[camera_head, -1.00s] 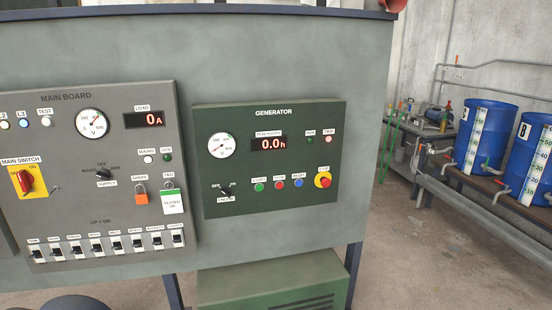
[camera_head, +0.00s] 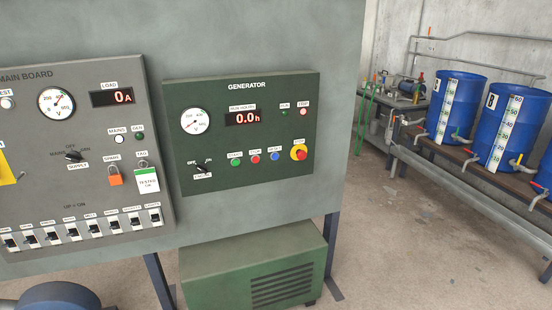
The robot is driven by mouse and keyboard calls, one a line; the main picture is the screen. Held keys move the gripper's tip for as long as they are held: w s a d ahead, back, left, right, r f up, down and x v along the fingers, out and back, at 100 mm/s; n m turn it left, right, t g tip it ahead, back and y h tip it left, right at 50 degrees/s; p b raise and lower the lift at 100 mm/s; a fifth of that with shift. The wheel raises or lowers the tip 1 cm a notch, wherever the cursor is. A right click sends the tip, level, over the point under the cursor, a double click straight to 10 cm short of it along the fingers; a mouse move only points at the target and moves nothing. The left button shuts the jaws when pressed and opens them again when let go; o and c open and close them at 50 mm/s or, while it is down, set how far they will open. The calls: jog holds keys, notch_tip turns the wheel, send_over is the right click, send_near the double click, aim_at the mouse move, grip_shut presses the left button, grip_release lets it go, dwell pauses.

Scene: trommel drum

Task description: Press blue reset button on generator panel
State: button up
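The green generator panel (camera_head: 290,120) is on the upright grey board, right of the main board. Along its lower part sit a dark selector switch (camera_head: 203,168), a green button (camera_head: 237,162), a red button (camera_head: 255,159), the blue reset button (camera_head: 274,156) and a red mushroom stop button on yellow (camera_head: 299,153). The panel's display (camera_head: 242,118) reads 0.0 h. A red lamp (camera_head: 303,112) at its upper right looks brighter than the green lamp (camera_head: 284,113). My gripper is not in view, and nothing covers the blue button.
The main board (camera_head: 85,90) carries switches, an orange padlock (camera_head: 115,178) and a tag. A green vented box (camera_head: 255,268) stands on the floor below the panel. Blue barrels (camera_head: 455,108) stand on a bench at the right. Concrete floor between is clear.

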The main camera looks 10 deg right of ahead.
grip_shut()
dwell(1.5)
